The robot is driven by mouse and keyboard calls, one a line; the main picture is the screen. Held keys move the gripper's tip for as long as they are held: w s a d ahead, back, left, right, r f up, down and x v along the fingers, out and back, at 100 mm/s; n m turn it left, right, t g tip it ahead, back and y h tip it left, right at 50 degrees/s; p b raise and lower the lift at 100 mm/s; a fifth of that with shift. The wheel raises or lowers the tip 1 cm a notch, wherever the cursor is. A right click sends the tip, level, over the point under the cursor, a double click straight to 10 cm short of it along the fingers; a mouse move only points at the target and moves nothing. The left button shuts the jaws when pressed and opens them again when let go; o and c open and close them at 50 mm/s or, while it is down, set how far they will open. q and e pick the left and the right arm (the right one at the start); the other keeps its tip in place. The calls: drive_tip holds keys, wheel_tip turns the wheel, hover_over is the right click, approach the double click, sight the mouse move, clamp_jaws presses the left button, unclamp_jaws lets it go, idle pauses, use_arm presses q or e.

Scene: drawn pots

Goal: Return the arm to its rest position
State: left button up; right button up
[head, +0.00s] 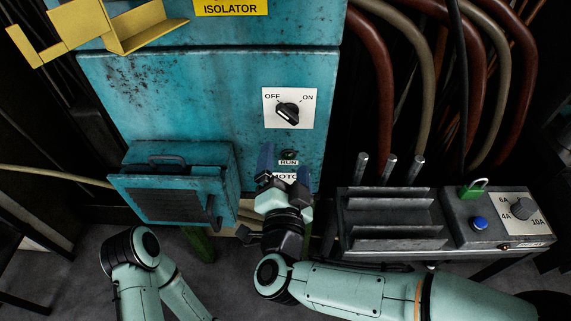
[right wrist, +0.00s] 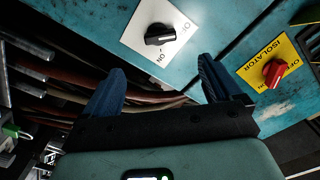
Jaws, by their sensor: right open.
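My right arm (head: 345,288) comes in from the lower right in the head view. Its right gripper (head: 284,168) is raised in front of the lower part of the blue cabinet, just below the OFF/ON switch (head: 287,112), and partly covers the motor label. In the right wrist view the two blue fingers of this gripper (right wrist: 162,70) stand wide apart with nothing between them. The black OFF/ON knob (right wrist: 160,36) lies beyond the fingertips, apart from them. Part of my left arm (head: 140,265) shows at the lower left; its gripper is out of view.
The blue cabinet (head: 180,90) stands ahead, with a box (head: 215,160) jutting out below. A yellow bracket (head: 140,28) is at upper left. A red isolator knob (right wrist: 273,73) shows in the wrist view.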

drive_tip(key=shift+f, duration=0.1)
